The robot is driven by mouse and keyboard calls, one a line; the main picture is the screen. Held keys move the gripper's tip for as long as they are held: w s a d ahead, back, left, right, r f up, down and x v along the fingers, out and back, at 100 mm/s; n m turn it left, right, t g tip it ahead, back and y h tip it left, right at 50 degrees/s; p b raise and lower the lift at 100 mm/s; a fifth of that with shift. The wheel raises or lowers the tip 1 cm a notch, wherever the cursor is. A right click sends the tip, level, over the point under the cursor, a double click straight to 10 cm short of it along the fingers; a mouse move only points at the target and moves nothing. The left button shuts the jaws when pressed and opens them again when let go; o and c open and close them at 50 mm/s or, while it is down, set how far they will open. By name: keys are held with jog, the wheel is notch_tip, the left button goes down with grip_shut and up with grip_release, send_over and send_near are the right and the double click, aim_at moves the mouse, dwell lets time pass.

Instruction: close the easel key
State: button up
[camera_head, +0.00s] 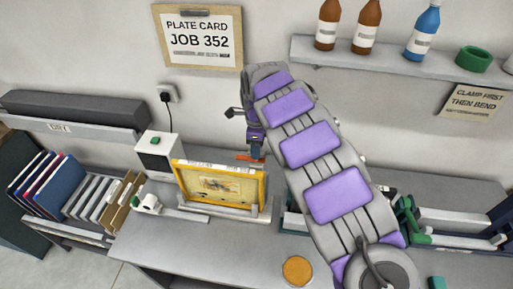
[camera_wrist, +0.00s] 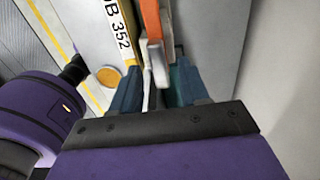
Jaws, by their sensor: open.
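A yellow-framed plate (camera_head: 264,190) stands upright on a grey easel (camera_head: 225,211) on the bench. An orange bar (camera_head: 243,157), which looks like the easel key, sits at the frame's upper right. My gripper (camera_head: 257,152) is beside it, pointing down, with the arm reaching in from the right. In the wrist view the orange bar (camera_wrist: 151,20) with a pale end lies between the two blue-teal fingers of my gripper (camera_wrist: 155,88). The fingers are apart. I cannot tell whether either touches the bar. The frame's edge, lettered "352" (camera_wrist: 121,38), is just left of the bar.
A white box (camera_head: 157,153) with a green button stands behind the easel's left side. Book and panel racks (camera_head: 60,190) are at left. An orange disc (camera_head: 297,270) lies at the bench front. A green-handled device (camera_head: 450,228) is at right. A bottle shelf (camera_head: 400,62) is above.

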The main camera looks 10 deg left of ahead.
jog(key=shift+f, duration=0.6)
jog(key=shift+a, duration=0.15)
jog(key=shift+c, duration=0.4)
grip_shut()
